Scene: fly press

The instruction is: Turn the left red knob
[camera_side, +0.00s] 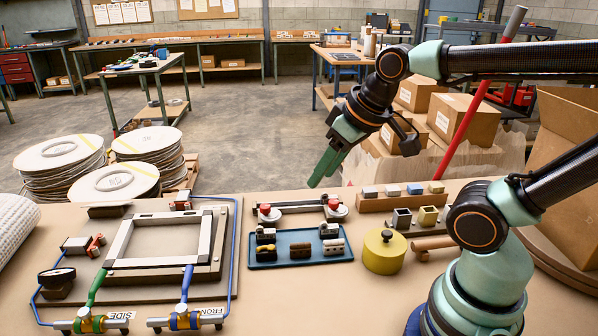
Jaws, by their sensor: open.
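Two red knobs sit on white round bases at the two ends of a dark bar on the table. The left red knob (265,209) is at the bar's left end. The right red knob (333,205) is at its right end. My gripper (318,182) hangs tilted down, with green fingers above and behind the bar, nearer the right knob. It is open, and its fingers look close together from this angle. It appears apart from both knobs. Nothing hides the left knob.
A blue tray (300,260) with small blocks lies in front of the bar. A yellow round pot (384,252) stands to the right. A framed fixture (160,270) with green and blue hoses fills the left. A wooden block rack (400,202) is behind right.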

